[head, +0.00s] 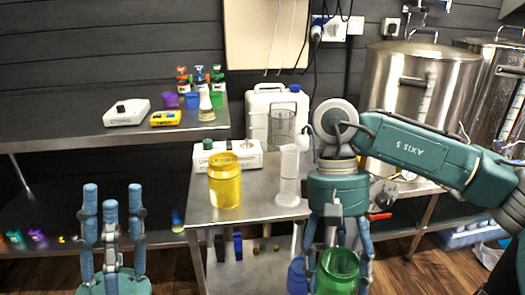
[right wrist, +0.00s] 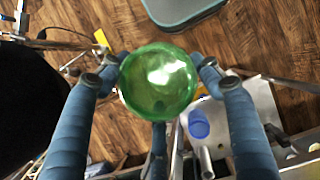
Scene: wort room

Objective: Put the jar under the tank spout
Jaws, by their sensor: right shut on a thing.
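A green transparent jar (head: 338,272) is at the bottom of the head view, in front of the steel table. My right gripper (head: 337,262) points down and is shut around this jar, which also shows between the fingers in the right wrist view (right wrist: 158,82). My left gripper (head: 112,200) is at lower left with its blue fingers up and apart, empty. A large steel tank (head: 405,85) stands at the back right, with a second tank (head: 490,85) beside it. My right arm covers the lower front of the tanks, and I cannot make out the spout clearly.
The steel table (head: 255,200) holds a yellow jar (head: 224,180), a clear cylinder (head: 289,175), a white canister (head: 268,110) and a white device (head: 243,153). A shelf (head: 80,128) with small coloured cups is at left. A blue vessel (right wrist: 198,124) is near the held jar.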

